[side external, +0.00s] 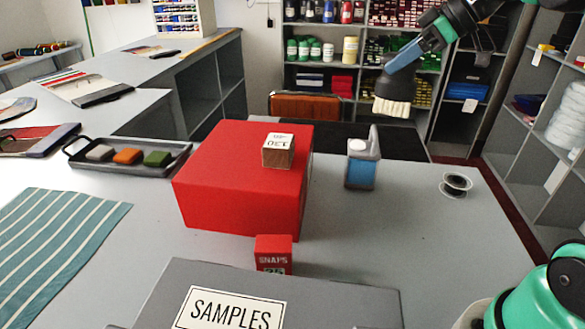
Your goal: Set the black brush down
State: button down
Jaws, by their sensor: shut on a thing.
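The black brush (397,84) hangs in the air at the upper right, with its pale cream bristles pointing down. My gripper (405,58) is shut on its upper end, with a blue finger pad showing. The brush is clear of the grey counter (420,240) and appears above its far right part. The far side of the grip is hidden.
A big red box (235,205) carries a wood-and-white block (278,151). A blue-and-grey dispenser (361,165), a dark spool (456,185), a small red snaps box (273,254) and a grey samples case (340,300) stand around it. The counter's right part is mostly bare.

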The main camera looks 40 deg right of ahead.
jog(key=s+d+m, duration=0.1)
jog(key=s+d, duration=0.4)
jog(key=s, duration=0.3)
jog(key=shift+m+h, duration=0.3)
jog(key=shift+h, duration=0.1)
notch_tip(320, 180, down, 20)
jog(key=shift+w+d+f, duration=0.15)
jog(key=shift+f, duration=0.05)
jog(key=shift+f, duration=0.15)
jog(key=shift+c, duration=1.7)
grip_release()
